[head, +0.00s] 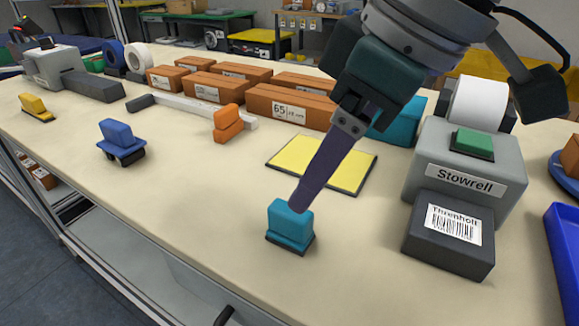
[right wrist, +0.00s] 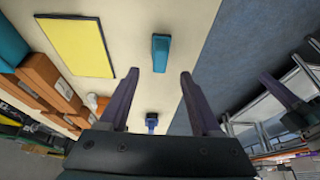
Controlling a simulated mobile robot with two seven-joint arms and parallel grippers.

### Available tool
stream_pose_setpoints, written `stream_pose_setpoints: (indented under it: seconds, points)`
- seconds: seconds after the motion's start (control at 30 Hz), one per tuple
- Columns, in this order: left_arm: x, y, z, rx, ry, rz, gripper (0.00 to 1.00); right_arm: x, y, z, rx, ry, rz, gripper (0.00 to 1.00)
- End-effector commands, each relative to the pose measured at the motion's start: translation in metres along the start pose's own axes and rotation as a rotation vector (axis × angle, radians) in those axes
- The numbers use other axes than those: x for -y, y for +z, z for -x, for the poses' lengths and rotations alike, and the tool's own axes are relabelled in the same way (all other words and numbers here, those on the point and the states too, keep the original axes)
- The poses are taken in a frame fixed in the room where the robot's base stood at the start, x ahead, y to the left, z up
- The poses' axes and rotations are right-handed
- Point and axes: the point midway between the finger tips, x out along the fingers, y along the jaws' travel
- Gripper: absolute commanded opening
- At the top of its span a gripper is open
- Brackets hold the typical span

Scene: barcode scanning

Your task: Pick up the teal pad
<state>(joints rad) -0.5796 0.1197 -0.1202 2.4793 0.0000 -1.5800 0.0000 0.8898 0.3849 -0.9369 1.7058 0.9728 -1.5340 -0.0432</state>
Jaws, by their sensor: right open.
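The teal pad (head: 290,228) is a small block with a dark base near the table's front edge, in the lower middle of the head view. In the right wrist view the teal pad (right wrist: 161,52) lies ahead of the fingertips, roughly in line with the gap between them. My right gripper (head: 299,205) reaches down over the pad, its tips overlapping the pad's top edge in the picture. In the right wrist view my right gripper (right wrist: 158,76) is open and empty. My left gripper (right wrist: 266,80) seems to show partly at the right wrist view's right side; its jaws are unclear.
A yellow mat (head: 322,160) lies just behind the pad. A grey Stowrell machine (head: 465,179) and a dark Threnholt box (head: 446,255) stand to the right. An orange block (head: 227,123) and a blue pad (head: 121,138) stand left. Bare table surrounds the teal pad.

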Motion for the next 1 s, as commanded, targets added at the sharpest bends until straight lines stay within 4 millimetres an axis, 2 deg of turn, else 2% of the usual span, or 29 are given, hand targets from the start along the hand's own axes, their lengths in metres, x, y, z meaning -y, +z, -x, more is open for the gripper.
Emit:
stream_pose_setpoints:
  seconds: [0.03,0.27,0.53,0.83,1.0]
  points:
    - [0.000,0.001,-0.003,0.000,0.000,0.000,0.00,0.001,0.001,-0.010,0.001,-0.002,-0.002,0.65]
    - [0.000,0.002,-0.006,-0.001,0.000,0.000,0.00,0.001,-0.001,-0.032,-0.001,-0.001,-0.001,0.65]
    - [0.000,0.005,-0.015,-0.001,0.000,0.000,0.00,0.001,-0.004,-0.073,-0.001,-0.001,-0.001,0.65]
    - [0.000,0.005,-0.015,-0.001,0.000,0.000,0.00,0.000,-0.005,-0.078,-0.003,0.001,0.000,0.65]
    - [0.000,0.005,-0.015,-0.001,-0.001,0.000,0.00,0.000,-0.005,-0.078,-0.002,0.001,0.000,0.47]
